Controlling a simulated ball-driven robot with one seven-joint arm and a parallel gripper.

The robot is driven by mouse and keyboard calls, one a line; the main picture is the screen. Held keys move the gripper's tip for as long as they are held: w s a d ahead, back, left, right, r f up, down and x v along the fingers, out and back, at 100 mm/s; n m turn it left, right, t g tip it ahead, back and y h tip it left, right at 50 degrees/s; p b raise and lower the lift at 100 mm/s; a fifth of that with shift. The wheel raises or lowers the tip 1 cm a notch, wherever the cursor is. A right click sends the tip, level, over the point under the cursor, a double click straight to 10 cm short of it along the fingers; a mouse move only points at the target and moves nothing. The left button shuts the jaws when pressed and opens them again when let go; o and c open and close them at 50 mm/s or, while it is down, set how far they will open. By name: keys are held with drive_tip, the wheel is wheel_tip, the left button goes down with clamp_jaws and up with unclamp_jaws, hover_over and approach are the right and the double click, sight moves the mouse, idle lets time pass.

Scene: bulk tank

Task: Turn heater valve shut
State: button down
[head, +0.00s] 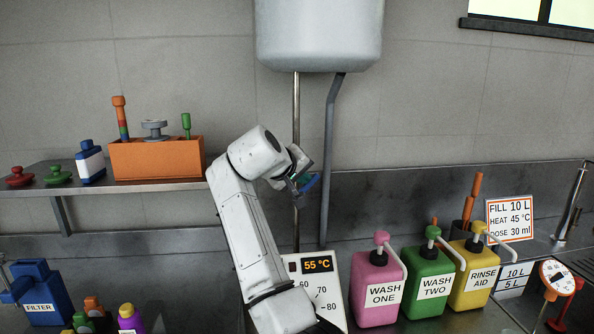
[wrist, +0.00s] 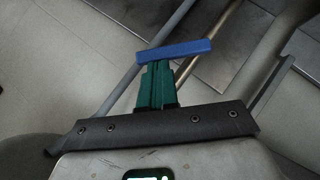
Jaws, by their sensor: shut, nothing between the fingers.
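My gripper (head: 304,182) is raised in front of the wall, near the thin pipe (head: 296,110) and grey pipe (head: 328,150) under the white tank (head: 320,35). Its teal fingers (wrist: 157,85) are shut. A blue bar (wrist: 174,51) lies across their tips in the wrist view; I cannot tell whether it is part of the gripper or a handle. The white heater panel (head: 328,282) reads 55 °C and bears a scale with 70 and 80. My arm covers its left and lower part. I cannot make out a heater valve for certain.
Pink (head: 377,290), green (head: 430,285) and yellow (head: 474,280) pump bottles stand right of the panel. A sign (head: 510,220) reads heat 45 °C. A round gauge with red fittings (head: 557,278) is far right. A shelf (head: 110,190) holds an orange box (head: 157,160).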

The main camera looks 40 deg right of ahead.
sight(314, 182)
drive_tip(key=y+p, duration=0.1)
drive_tip(key=s+d+m+t+y+p, duration=0.1)
drive_tip(key=d+m+y+p, duration=0.1)
drive_tip(key=y, duration=0.1)
drive_tip(key=shift+s+d+f+t, duration=0.2)
drive_tip(key=shift+s+f+t, duration=0.1)
drive_tip(key=shift+s+f, duration=0.1)
drive_tip(key=shift+s+d+f+m+t+y+p, duration=0.15)
drive_tip(key=shift+d+f+m+t+y+p, duration=0.05)
drive_tip(key=shift+d+f+m+y+p, duration=0.2)
drive_tip(key=shift+s+d+f+m+t+y+p, duration=0.2)
drive_tip(key=shift+f+m+y+p, duration=0.1)
drive_tip(key=shift+f+p, duration=0.15)
drive_tip(key=shift+w+a, duration=0.1)
